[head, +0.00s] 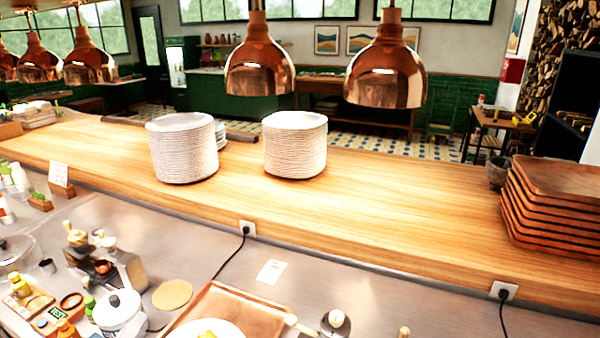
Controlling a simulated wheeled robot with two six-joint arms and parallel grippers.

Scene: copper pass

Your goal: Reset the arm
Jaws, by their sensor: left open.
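Neither of my grippers can be made out in the head view, and no arm link shows clearly. The wooden pass counter (390,210) runs across the picture. Two tall stacks of white plates stand on it, a left stack (184,150) and a right stack (295,146), upright and apart from each other. A stack of brown wooden trays (555,200) stands at the counter's right end.
Copper lamps hang over the counter, including one at the centre (259,65) and one to its right (385,70). The near worktop holds a white lidded pot (118,312), a brown tray (230,308) and several jars at left. Two cables drop from wall sockets. The counter's middle right is clear.

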